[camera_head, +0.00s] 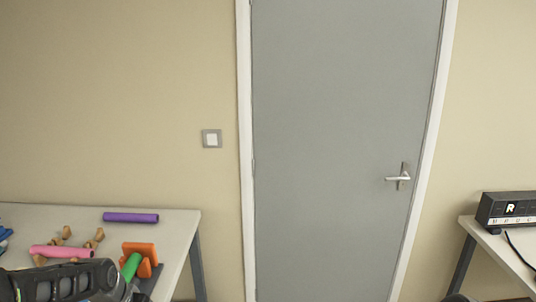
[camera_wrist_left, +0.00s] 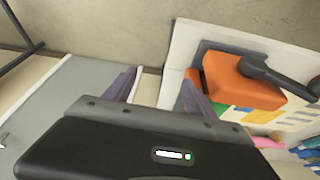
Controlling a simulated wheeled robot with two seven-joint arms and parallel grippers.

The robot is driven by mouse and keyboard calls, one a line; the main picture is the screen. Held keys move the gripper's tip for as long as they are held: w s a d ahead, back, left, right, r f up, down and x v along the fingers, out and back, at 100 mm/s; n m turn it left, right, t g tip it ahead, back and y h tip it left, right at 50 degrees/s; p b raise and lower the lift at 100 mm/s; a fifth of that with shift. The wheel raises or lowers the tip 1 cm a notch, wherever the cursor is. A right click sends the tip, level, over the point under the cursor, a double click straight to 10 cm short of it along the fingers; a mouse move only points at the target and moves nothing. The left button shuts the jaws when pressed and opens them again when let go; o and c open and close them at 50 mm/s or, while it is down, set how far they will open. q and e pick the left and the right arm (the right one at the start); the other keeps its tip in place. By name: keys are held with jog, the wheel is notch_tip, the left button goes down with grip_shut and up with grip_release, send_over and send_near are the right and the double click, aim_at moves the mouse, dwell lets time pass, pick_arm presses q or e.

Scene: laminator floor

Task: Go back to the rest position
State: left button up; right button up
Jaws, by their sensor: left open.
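My left gripper (camera_wrist_left: 158,82) is open and empty in the left wrist view, with its two grey fingers apart. In the head view my dark left arm reaches in at the lower left, over the near part of the left table (camera_head: 180,222). Its fingertips cannot be made out there. Just right of the arm is an orange object (camera_head: 143,250) with a green roll (camera_head: 131,267) by it. The orange object also shows in the left wrist view (camera_wrist_left: 235,85), to the right of the fingers. My right gripper is not seen.
A purple roll (camera_head: 130,217), a pink roll (camera_head: 62,251) and small tan pieces (camera_head: 95,238) lie on the left table. A grey door (camera_head: 340,140) stands ahead. A black device (camera_head: 508,209) sits on a right table (camera_head: 492,244). Clear space lies between the tables.

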pick_arm(q)
jog(key=s+d+f+g+h+b, duration=0.15)
jog(key=s+d+f, duration=0.35)
jog(key=d+f, duration=0.55)
jog(key=s+d+f+g+h+b, duration=0.1)
jog(key=s+d+f+h+b, duration=0.15)
jog(key=s+d+f, duration=0.75)
jog(key=s+d+f+n+g+b, duration=0.1)
jog(key=s+d+f, duration=0.4)
jog(key=s+f, duration=0.6)
notch_tip(320, 180, down, 4)
jog(key=n+b, duration=0.1)
jog(key=b, duration=0.1)
jog(key=shift+s+d+r+b, duration=0.15)
jog(key=shift+s+d+b, duration=0.05)
jog(key=shift+b, duration=0.1)
